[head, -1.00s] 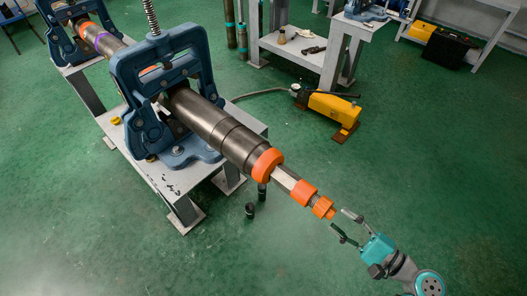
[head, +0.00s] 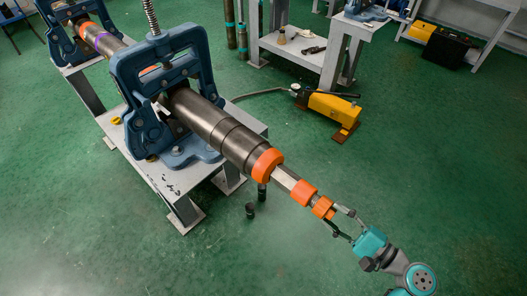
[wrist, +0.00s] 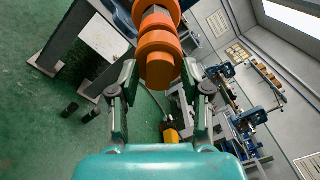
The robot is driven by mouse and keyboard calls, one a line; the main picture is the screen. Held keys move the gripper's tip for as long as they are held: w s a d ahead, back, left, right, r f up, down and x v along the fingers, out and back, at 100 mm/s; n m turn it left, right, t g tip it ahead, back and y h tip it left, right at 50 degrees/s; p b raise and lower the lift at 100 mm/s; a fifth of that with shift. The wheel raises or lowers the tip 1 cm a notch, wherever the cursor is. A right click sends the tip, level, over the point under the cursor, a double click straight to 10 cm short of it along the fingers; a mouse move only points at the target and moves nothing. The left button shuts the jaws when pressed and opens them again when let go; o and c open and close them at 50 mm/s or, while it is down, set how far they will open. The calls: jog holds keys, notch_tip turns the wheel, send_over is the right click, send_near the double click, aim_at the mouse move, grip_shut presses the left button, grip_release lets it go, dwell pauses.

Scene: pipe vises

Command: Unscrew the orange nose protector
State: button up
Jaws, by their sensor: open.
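The orange nose protector (head: 323,207) is a ribbed cap on the free lower-right end of the long dark tool, in the head view. It also fills the upper middle of the wrist view (wrist: 158,66). My gripper (head: 343,223) is open just off that end, lined up with the tool. In the wrist view its two fingertips (wrist: 159,76) stand on either side of the protector's front end. No firm contact shows, and I cannot tell how far the fingers overlap it. Behind the protector are an orange ring (head: 303,194) and a larger orange collar (head: 267,164).
A blue vise (head: 165,95) on a grey stand (head: 150,190) holds the tool, and another vise (head: 75,25) stands behind. Two dark cylinders sit on the floor below the tool. A yellow pump (head: 334,106) is at upper right. The green floor around my gripper is clear.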

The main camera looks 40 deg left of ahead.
grip_shut()
jog(key=shift+f+n+g, duration=0.1)
jog(key=shift+n+g, duration=0.2)
jog(key=shift+n, duration=7.1)
jog(key=n, duration=1.4)
jog(key=shift+f+n+h, duration=0.1)
jog(key=shift+n+h, duration=0.2)
